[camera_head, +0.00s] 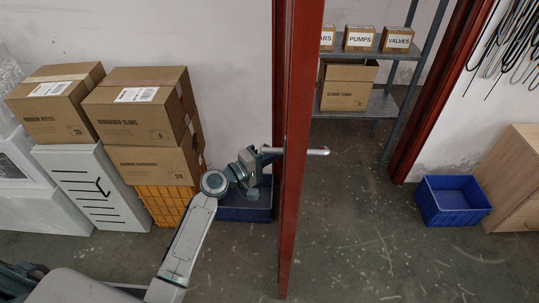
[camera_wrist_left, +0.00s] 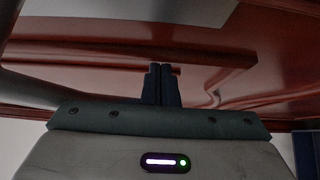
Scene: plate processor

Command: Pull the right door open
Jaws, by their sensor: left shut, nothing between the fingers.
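The red door (camera_head: 297,90) stands swung open and is seen nearly edge-on in the middle of the head view. A pale lever handle (camera_head: 316,151) sticks out from its right side. My left gripper (camera_head: 266,156) is shut and empty at the door's left side, at about handle height. In the left wrist view its closed fingers (camera_wrist_left: 161,72) point toward the door's red surface (camera_wrist_left: 120,52). Whether the fingertips touch the door is unclear. My right gripper is out of view.
Beyond the doorway is a metal shelf (camera_head: 350,105) with cardboard boxes. A blue crate (camera_head: 452,205) and a wooden cabinet (camera_head: 510,190) stand on the right. Stacked cardboard boxes (camera_head: 145,115) and another blue crate (camera_head: 240,212) are on the left. The floor right of the door is clear.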

